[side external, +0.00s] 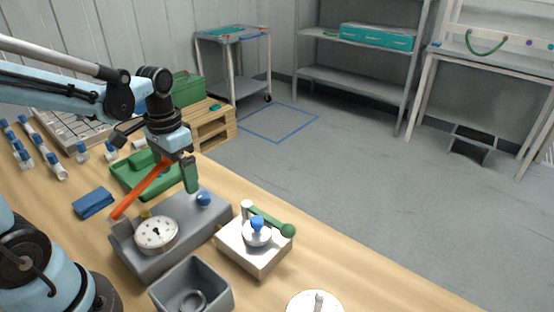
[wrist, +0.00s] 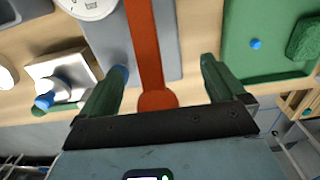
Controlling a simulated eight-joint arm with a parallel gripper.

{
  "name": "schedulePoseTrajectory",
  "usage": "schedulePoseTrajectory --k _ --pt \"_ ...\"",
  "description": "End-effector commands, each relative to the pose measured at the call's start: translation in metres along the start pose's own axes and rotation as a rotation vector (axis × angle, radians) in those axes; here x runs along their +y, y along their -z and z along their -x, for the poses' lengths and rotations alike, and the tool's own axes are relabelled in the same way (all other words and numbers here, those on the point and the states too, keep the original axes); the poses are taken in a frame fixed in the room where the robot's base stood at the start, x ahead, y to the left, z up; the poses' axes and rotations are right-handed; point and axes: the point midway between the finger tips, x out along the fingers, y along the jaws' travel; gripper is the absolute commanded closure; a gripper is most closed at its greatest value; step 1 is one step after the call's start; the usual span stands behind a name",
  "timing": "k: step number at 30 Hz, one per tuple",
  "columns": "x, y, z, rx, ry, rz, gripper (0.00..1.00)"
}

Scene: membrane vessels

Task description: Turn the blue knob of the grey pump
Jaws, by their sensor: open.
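The grey pump (side external: 190,232) stands on the wooden table with a round white gauge (side external: 157,235) on top. Its blue knob (side external: 204,198) is at the far right end. A long orange lever (side external: 140,188) rises from the pump toward my gripper. My gripper (side external: 188,180) hangs above the pump, open, with green fingers. In the wrist view, the orange lever (wrist: 143,45) runs between the spread fingers (wrist: 162,68), its round end near the palm. The blue knob (wrist: 121,72) shows beside the left fingertip, partly hidden by it; I cannot tell whether they touch.
A white block with a blue-topped valve and green handle (side external: 270,220) stands right of the pump. A grey open box (side external: 168,297) is in front. A green tray (side external: 125,182) lies behind, a blue block (side external: 92,203) to the left. Several blue-capped vials stand far left.

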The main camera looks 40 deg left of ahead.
Motion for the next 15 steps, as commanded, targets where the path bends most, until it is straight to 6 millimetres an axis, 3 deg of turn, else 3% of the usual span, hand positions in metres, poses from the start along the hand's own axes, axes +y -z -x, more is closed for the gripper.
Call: schedulePoseTrajectory --k 1,4,7,15 --pt "0.0 0.0 0.001 0.0 0.0 -0.005 0.11" --pt "0.005 0.003 0.007 0.0 0.0 -0.079 0.27" --pt "0.017 0.009 0.025 0.0 0.0 -0.261 0.42" --pt "0.055 0.015 0.079 0.0 0.0 -0.831 0.43"
